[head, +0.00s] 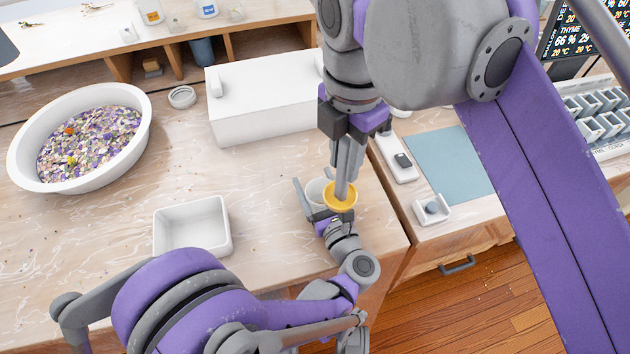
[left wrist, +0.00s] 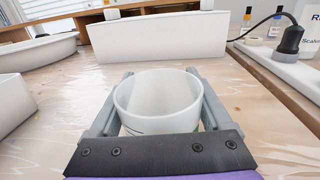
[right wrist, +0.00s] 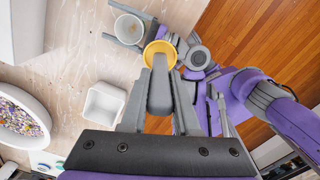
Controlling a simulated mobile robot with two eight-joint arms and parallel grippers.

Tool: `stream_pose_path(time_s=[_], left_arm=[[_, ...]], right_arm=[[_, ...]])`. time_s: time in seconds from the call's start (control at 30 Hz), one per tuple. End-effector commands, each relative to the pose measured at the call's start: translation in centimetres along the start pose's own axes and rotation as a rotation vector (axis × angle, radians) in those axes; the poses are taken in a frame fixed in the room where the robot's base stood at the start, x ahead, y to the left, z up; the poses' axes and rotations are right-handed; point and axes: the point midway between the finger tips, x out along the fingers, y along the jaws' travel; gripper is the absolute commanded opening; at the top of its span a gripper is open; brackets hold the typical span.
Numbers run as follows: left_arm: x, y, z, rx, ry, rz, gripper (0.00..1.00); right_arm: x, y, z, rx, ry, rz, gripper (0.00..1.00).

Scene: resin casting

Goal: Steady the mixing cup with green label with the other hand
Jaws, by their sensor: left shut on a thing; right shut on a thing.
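The white mixing cup (head: 315,190) stands near the right end of the wooden bench. It looks empty in the left wrist view (left wrist: 158,95), where a thin green mark shows low on its wall. My left gripper (head: 318,207) is shut around the cup, one finger on each side. My right gripper (head: 347,160) is shut on a grey handle (right wrist: 160,90) with a yellow round end (head: 340,196). That yellow end is beside the cup in the head view, over my left wrist. I cannot tell its height above the cup.
A white tray (head: 158,245) and a wide bowl (head: 20,165) of coloured bits are to the left. A white box (head: 265,112) stands behind the cup. A blue mat (head: 450,160) and small white devices lie to the right. Bench around the tray is clear.

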Motion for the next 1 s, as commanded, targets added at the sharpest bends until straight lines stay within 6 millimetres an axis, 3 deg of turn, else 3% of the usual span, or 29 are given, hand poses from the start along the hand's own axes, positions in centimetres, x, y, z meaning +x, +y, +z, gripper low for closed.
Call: stream_pose_path(time_s=[0.03,0.07,0.13,0.47,1.0], left_arm=[[0.0,0.0,-0.1,-0.001,0.001,0.0,0.16],[0.0,0.0,0.0,-0.001,0.001,0.0,0.88],[0.0,0.0,0.0,0.0,0.001,0.0,1.0],[-0.5,-0.1,0.0,0.0,0.0,-0.002,1.0],[-10.5,-0.1,0.0,-0.002,0.001,-0.004,1.0]], right_arm=[[0.0,0.0,0.0,0.0,0.0,0.0,0.0],[0.0,0.0,0.0,0.0,0.0,0.0,0.0],[0.0,0.0,0.0,0.0,0.0,0.0,0.0],[0.0,0.0,0.0,0.0,0.0,0.0,0.0],[0.0,0.0,0.0,0.0,0.0,0.0,0.0]])
